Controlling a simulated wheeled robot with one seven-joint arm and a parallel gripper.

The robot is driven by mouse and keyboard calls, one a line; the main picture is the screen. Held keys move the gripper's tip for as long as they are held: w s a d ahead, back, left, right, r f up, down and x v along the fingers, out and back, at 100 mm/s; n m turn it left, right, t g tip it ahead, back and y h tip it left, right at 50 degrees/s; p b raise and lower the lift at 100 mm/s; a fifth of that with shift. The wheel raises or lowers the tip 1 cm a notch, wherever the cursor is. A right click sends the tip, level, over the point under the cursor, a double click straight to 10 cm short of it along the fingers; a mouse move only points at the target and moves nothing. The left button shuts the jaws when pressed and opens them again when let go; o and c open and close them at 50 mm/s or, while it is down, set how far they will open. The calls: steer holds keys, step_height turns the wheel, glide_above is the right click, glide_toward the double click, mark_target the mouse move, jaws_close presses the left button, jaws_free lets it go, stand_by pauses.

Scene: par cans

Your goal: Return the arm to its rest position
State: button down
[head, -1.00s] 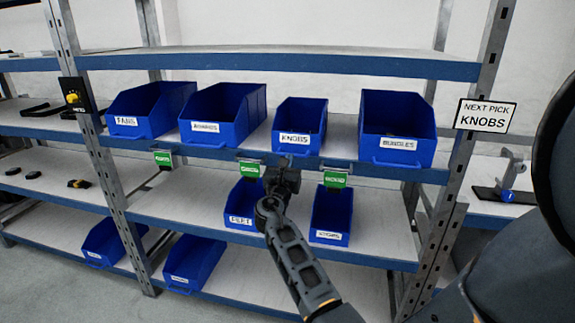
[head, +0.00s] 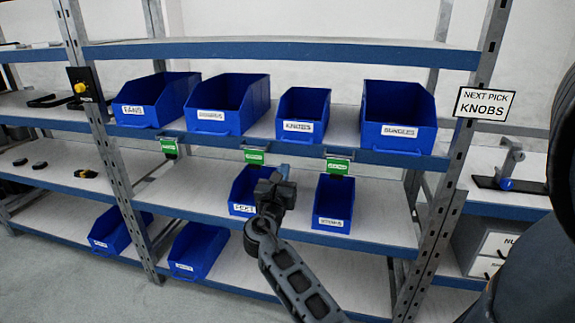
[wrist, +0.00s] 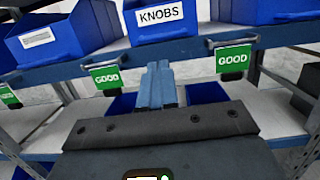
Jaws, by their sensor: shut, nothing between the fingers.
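My gripper (head: 284,172) is in front of the shelving rack, a little below the beam of the shelf that holds the KNOBS bin. It is shut and empty. In the wrist view its fingers (wrist: 157,88) are together and point toward the rack, between two green GOOD tags. The blue KNOBS bin (head: 303,116) stands on the upper shelf above my gripper. My dark arm reaches up from the bottom of the head view to the gripper. The wrist view also shows the KNOBS bin (wrist: 165,20).
More blue bins, FANS (head: 157,100) and BUNDLES (head: 398,118) among them, share that shelf. Two smaller bins, one at the right (head: 333,204), sit below, close to my gripper. A NEXT PICK KNOBS sign (head: 484,104) hangs on the right post. Green tags (head: 338,166) hang from the beam.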

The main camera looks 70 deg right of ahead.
steer(key=shift+v, duration=1.45)
steer(key=s+a+f+m+t+y, duration=0.25)
steer(key=a+f+t+y, duration=0.55)
steer(key=a+f, duration=0.7)
steer(key=s+a+r+m+t+y, duration=0.1)
steer(key=s+a+m+t+y, duration=0.4)
steer(key=a, duration=1.1)
steer(key=s+a+r+m+y, duration=0.3)
steer(key=s+a+r+m, duration=0.2)
steer(key=s+r+m, duration=0.1)
steer(key=s+a+r+m+y, duration=0.4)
steer(key=s+a+r+m, duration=0.1)
steer(key=s, duration=0.4)
steer(key=shift+r+m, duration=0.35)
steer(key=shift+r, duration=0.25)
